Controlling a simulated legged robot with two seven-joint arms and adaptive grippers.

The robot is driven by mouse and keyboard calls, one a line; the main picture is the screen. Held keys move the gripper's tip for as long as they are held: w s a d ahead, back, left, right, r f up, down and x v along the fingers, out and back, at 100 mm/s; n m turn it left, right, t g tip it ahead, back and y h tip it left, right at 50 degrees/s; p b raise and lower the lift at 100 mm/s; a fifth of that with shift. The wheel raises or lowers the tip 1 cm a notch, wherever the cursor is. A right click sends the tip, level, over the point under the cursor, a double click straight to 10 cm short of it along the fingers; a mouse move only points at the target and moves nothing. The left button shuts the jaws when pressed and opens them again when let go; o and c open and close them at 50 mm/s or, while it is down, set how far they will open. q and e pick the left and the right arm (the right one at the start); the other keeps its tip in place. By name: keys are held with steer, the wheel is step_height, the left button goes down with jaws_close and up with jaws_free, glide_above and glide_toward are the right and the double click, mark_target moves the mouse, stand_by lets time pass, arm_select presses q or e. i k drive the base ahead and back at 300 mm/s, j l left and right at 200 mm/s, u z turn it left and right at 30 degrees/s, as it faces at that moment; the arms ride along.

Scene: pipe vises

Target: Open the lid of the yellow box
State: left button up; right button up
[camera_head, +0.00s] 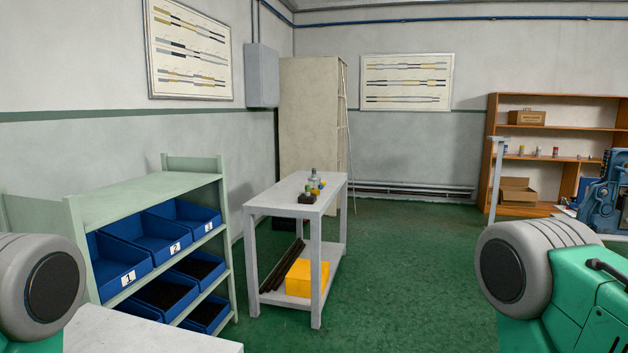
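A yellow box (308,278) sits on the lower shelf of a white two-tier table (316,213) near the middle of the view. A table leg crosses in front of the box, and its top looks closed, though the lid's edge is too small to make out. Neither of my grippers shows. Only rounded grey and green parts of my own body appear at the left and right edges, far from the box.
Dark pipes (283,265) lie beside the box on the lower shelf; small items (312,186) stand on top. A green rack (140,190) with blue bins (120,262) is at left. A wooden shelf (556,130) and blue machine (603,200) are at right. Green floor (410,260) is clear.

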mark_target(300, 270)
steer(key=i+l+u, duration=0.1)
steer(key=i+l, duration=0.35)
steer(key=i+l+u, duration=0.1)
steer(key=i+l, duration=0.75)
steer(key=l, duration=0.2)
steer(key=i+l+u, duration=0.15)
steer(key=i+l, duration=0.3)
steer(key=l, duration=0.1)
